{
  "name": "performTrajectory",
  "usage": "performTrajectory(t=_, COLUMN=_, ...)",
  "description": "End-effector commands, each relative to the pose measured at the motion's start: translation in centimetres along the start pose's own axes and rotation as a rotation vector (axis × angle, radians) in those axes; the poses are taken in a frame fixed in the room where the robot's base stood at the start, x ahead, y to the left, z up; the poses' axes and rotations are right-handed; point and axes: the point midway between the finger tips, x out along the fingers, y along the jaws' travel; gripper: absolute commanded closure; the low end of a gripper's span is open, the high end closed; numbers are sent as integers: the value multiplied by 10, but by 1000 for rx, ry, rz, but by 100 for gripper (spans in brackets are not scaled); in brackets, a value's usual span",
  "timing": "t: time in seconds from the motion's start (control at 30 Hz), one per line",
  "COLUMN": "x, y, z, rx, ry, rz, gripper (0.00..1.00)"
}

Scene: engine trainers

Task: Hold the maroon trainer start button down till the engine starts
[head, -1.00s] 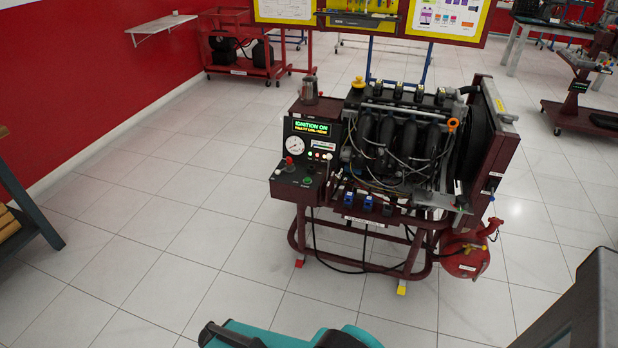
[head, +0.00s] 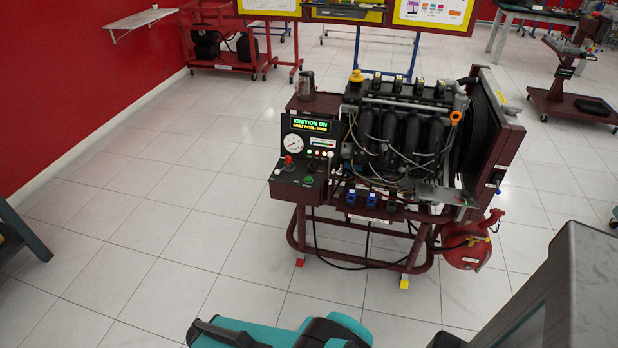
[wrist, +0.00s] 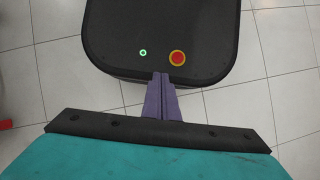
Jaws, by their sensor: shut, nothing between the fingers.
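The maroon engine trainer (head: 388,205) stands ahead of me in the head view, with a black engine (head: 400,130) on its frame. Its control box on the left has a lit display (head: 310,125) reading "IGNITION ON" and a smaller second line. Below are a round gauge (head: 294,143), a red knob (head: 288,159) and a green button (head: 308,180) on the sloped panel. I cannot read which control is labelled start. My gripper (wrist: 161,78) shows in the wrist view, shut and empty, over my own dark base. It is well apart from the trainer.
A red cart (head: 226,45) is at the back left. Tiled floor is clear in front and left of the trainer.

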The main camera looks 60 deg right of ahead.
Motion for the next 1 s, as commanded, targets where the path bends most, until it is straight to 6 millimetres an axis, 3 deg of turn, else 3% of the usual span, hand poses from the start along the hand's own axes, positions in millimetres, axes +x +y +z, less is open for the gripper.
performTrajectory(t=0.4, x=0, y=0, z=0, rx=1, ry=1, rz=-1, gripper=100)
performTrajectory(t=0.57, x=-5, y=4, z=-11, rx=22, ry=21, rz=-15, gripper=100)
performTrajectory(t=0.77, x=-26, y=21, z=-45, rx=98, ry=94, rz=-67, gripper=100)
performTrajectory(t=1.0, x=-72, y=67, z=-104, rx=258, ry=240, rz=-162, gripper=100)
